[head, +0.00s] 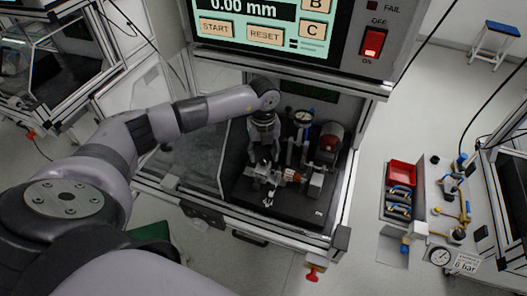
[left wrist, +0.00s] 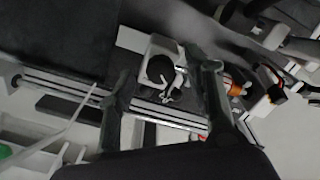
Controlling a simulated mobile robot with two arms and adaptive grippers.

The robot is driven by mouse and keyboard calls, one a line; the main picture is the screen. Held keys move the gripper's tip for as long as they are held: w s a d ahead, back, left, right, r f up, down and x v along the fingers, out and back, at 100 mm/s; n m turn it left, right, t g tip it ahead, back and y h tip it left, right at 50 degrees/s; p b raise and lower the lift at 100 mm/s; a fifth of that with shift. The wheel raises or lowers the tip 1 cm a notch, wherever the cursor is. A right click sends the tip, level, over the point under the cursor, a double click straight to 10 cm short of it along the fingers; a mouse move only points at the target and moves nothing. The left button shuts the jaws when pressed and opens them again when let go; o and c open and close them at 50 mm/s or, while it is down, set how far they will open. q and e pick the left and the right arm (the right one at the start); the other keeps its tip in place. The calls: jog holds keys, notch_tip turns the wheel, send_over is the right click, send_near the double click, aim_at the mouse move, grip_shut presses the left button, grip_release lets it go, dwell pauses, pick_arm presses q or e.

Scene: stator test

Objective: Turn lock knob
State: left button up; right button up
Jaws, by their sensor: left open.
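My left gripper (head: 263,155) reaches into the test cabinet from above and is open over the left end of the small fixture. In the left wrist view its two fingers (left wrist: 160,68) stand apart, one on each side of a round black knob on a white block (left wrist: 152,46). I take this black part (left wrist: 160,70) for the lock knob; whether a finger touches it I cannot tell. A copper-orange part, likely the stator (head: 291,175), sits right of the gripper; it also shows in the wrist view (left wrist: 236,84). My right gripper is not in view.
The cabinet's frame posts (head: 346,190) and the display panel (head: 270,25) bound the space. A pneumatic board with a red bin (head: 402,173) is at the right.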

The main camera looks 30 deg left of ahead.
pick_arm(q)
jog(key=shift+f, duration=0.6)
grip_shut()
